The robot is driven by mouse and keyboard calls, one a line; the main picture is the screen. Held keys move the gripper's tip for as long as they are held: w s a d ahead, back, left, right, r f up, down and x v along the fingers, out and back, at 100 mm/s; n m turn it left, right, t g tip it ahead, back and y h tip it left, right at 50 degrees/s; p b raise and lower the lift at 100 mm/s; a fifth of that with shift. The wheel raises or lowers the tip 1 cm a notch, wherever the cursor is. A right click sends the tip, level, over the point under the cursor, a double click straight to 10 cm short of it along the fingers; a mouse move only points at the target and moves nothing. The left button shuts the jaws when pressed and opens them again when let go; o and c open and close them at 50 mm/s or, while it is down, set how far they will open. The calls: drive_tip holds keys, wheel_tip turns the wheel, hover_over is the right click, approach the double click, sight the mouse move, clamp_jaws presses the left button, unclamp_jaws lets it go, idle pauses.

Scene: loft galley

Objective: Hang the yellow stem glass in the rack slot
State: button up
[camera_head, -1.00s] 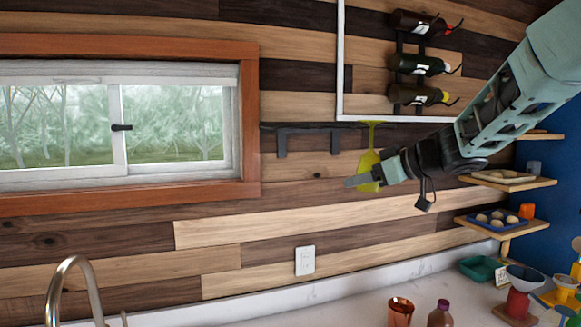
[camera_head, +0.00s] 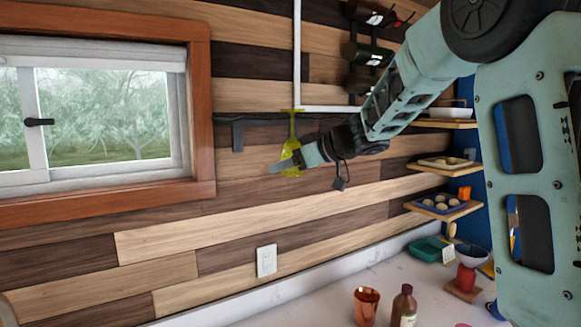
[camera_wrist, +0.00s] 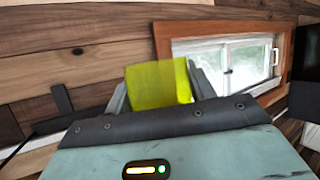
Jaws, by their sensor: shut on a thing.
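The yellow stem glass (camera_head: 291,160) hangs upside down in the head view, bowl low and foot up. My gripper (camera_head: 285,166) is shut on its bowl. In the wrist view the yellow bowl (camera_wrist: 158,85) fills the space between the two fingers (camera_wrist: 160,88). The rack (camera_head: 265,117) is a dark bar under the white frame, with a dark bracket (camera_head: 238,136) below it. The glass's foot is at about the height of the rack in the picture, just right of the bracket. I cannot tell whether the stem is inside the slot.
Dark bottles (camera_head: 366,53) lie in a holder above right of the glass. Wooden shelves (camera_head: 443,208) with trays stand at the right. A copper cup (camera_head: 367,304) and a brown bottle (camera_head: 404,306) stand on the counter below. The window (camera_head: 100,110) is at the left.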

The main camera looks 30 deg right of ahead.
drive_tip(key=w+f, duration=0.1)
drive_tip(key=w, duration=1.1)
idle(0.8)
drive_tip(key=shift+f, duration=0.15)
drive_tip(key=o, duration=1.1)
